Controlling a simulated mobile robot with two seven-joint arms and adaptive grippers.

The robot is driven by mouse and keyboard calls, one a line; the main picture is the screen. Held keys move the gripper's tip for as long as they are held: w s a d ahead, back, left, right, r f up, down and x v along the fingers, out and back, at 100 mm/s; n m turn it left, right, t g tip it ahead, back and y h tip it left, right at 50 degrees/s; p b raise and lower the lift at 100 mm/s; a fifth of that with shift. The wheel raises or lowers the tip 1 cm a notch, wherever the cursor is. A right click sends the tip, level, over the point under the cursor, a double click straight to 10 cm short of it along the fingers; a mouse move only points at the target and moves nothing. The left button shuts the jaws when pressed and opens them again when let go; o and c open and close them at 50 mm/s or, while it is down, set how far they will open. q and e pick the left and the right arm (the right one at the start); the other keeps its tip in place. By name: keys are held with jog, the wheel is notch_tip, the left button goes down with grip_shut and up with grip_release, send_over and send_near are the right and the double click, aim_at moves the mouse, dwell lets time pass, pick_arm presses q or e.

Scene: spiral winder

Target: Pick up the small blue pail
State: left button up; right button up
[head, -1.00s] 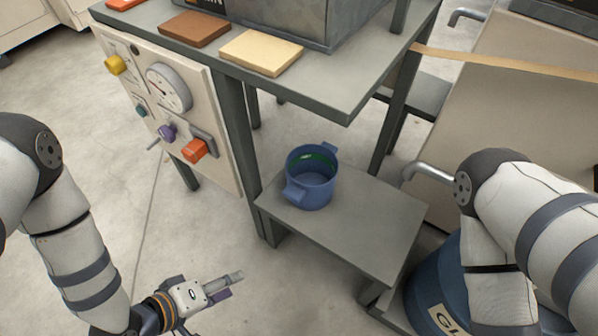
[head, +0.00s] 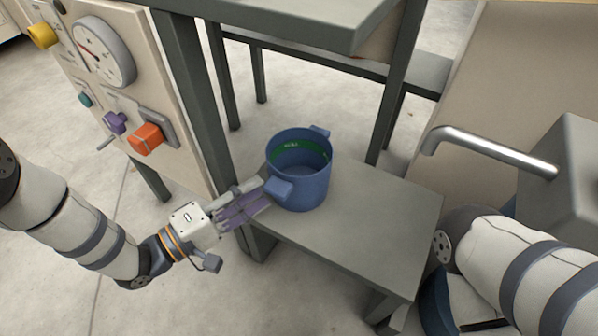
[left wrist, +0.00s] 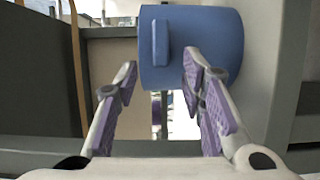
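The small blue pail (head: 303,185) stands upright on the low grey shelf (head: 370,215). It has a lug on each of two sides and a green band inside. My left gripper (head: 253,192) is open at the pail's near-left side, its fingertips close to the near lug (head: 279,189). In the left wrist view the pail (left wrist: 215,35) is ahead, its lug (left wrist: 161,42) lined up between the spread fingers (left wrist: 158,72). I cannot tell whether a fingertip touches the pail. My right arm shows at the lower right, but its gripper is out of view.
A grey table leg (head: 190,90) rises just left of the pail, and the tabletop (head: 290,22) overhangs behind it. A control panel with a gauge (head: 104,52) and an orange knob (head: 146,138) stands at left. A metal bent handle (head: 490,147) juts in at right.

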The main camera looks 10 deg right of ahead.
pick_arm(q)
jog(key=x, duration=0.3)
jog(key=shift+a, duration=0.1)
grip_shut()
